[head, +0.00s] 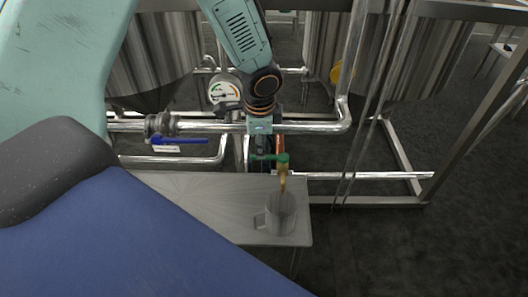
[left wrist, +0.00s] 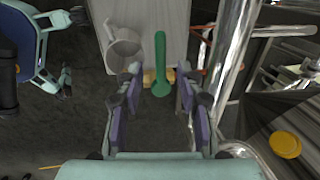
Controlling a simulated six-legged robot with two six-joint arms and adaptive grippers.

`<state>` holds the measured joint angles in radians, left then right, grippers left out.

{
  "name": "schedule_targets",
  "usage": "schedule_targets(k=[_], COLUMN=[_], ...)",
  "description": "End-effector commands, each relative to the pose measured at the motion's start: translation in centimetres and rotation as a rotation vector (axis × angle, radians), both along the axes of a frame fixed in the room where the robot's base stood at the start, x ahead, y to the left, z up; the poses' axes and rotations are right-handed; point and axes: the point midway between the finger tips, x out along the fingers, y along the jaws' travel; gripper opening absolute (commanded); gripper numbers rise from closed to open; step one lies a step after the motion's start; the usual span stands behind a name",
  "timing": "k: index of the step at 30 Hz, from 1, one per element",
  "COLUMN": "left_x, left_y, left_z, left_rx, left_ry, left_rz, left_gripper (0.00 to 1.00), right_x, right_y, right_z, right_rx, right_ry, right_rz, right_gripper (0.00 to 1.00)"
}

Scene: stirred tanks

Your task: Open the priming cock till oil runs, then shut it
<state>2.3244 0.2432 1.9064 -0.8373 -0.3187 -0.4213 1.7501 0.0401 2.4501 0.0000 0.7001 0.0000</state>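The priming cock has a green handle (head: 268,157) that points left from its pivot in the head view, above a brass spout (head: 283,180). The green handle also shows in the left wrist view (left wrist: 160,60), crossing the brass body (left wrist: 149,77). A grey mug (head: 280,214) stands below the spout; it also shows in the left wrist view (left wrist: 122,48). I cannot tell whether oil is running. My left gripper (left wrist: 159,80) is open, its fingers on either side of the handle and apart from it. In the head view it (head: 264,155) is at the cock, partly hidden.
The mug stands near the right end of a grey bench (head: 195,200). Steel pipes run behind, with a blue-levered valve (head: 180,141) and a round gauge (head: 222,90). Large steel tanks (head: 155,55) stand at the back. Dark floor is open at the right.

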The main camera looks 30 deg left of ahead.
Motion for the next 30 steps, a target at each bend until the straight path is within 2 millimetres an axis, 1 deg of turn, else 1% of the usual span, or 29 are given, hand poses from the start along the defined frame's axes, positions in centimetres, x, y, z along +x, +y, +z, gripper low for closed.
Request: schedule_targets(k=[1, 4, 7, 12, 19, 20, 30], left_x=[0.1, 0.3, 0.6, 0.9, 1.1, 1.2, 1.2], left_y=[0.1, 0.2, 0.3, 0.4, 0.4, 0.4, 0.4], left_z=[-1.2, -2.6, -3.5, -4.2, -4.1, -4.1, -4.1], left_rx=[0.0, -0.001, -0.002, -0.001, -0.001, -0.001, -0.001], left_ry=[0.001, 0.0, -0.001, -0.002, -0.002, -0.002, -0.002], left_rz=[-0.001, 0.0, -0.001, -0.003, -0.004, -0.005, -0.005], left_gripper=[0.37, 0.37, 0.37, 0.37, 0.37, 0.36, 0.07], right_x=[0.0, 0.0, 0.0, 0.0, 0.0, 0.0, 0.0], right_y=[0.0, 0.0, 0.0, 0.0, 0.0, 0.0, 0.0], right_z=[-0.7, -1.2, -1.6, -1.8, -1.7, -1.7, -1.7], right_rx=[0.0, 0.0, 0.0, 0.0, 0.0, 0.0, 0.0], right_ry=[0.0, 0.0, 0.0, 0.0, 0.0, 0.0, 0.0], right_rz=[0.0, 0.0, 0.0, 0.0, 0.0, 0.0, 0.0], right_gripper=[0.4, 0.4, 0.4, 0.4, 0.4, 0.4, 0.4])
